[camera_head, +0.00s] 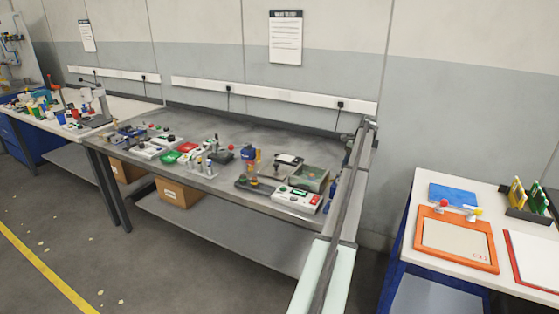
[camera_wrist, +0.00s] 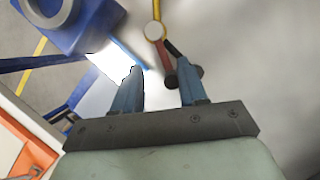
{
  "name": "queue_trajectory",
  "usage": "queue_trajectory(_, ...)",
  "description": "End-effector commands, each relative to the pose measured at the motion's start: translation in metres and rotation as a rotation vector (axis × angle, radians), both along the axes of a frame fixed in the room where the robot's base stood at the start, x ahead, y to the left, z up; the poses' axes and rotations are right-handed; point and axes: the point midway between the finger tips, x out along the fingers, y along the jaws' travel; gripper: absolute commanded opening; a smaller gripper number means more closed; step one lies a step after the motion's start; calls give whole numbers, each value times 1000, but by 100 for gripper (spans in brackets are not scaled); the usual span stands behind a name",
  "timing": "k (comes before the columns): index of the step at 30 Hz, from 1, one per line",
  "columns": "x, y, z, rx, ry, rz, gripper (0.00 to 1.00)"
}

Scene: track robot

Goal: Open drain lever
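In the wrist view, a red bar (camera_wrist: 163,55) runs down from a round white cap (camera_wrist: 154,31) toward dark rounded pieces (camera_wrist: 171,82). A yellow bar (camera_wrist: 156,9) runs up from the same cap. This red bar may be the drain lever, but I cannot tell for certain. My gripper (camera_wrist: 160,79) is open, its two blue-grey fingers apart. The dark pieces appear between the fingers and behind the right one. I cannot tell whether they touch. In the head view I cannot make out the lever or my fingertips clearly.
A blue block with a ring (camera_wrist: 62,18) is close by at upper left in the wrist view. In the head view, the grey workbench (camera_head: 255,137) carries several small devices. An orange-framed board (camera_head: 457,262) lies on the white table (camera_head: 400,225) at right.

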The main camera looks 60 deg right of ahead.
Motion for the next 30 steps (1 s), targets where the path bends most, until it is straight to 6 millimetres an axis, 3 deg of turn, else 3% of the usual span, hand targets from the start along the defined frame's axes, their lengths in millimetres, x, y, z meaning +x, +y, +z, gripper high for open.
queue_trajectory(30,-22,46,2,-1,-1,-945,42)
